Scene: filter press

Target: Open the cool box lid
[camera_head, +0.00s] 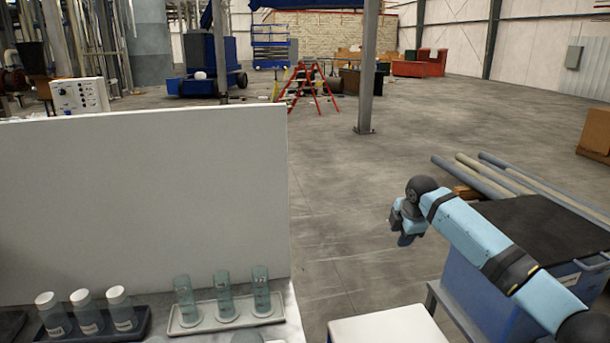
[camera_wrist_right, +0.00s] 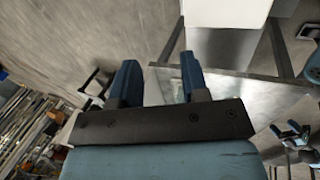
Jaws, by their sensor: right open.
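A white flat-topped box (camera_head: 390,326) shows at the bottom centre of the head view, cut off by the frame. A white block, apparently the same box, shows at the top of the right wrist view (camera_wrist_right: 225,12). Its lid looks shut, but seam and handle are not visible. My right gripper (camera_head: 404,226) is in the air above and beyond it, not touching it. In the right wrist view its blue fingers stand apart with nothing between them (camera_wrist_right: 160,82). My left gripper does not show in the head view.
A blue bin (camera_head: 480,290) with a dark top stands at the right under my right arm, with long pipes (camera_head: 490,175) behind it. At the left, a bench holds a white panel (camera_head: 140,195), a dark bottle tray (camera_head: 130,333) and a pale tray (camera_head: 192,326). Open floor lies beyond.

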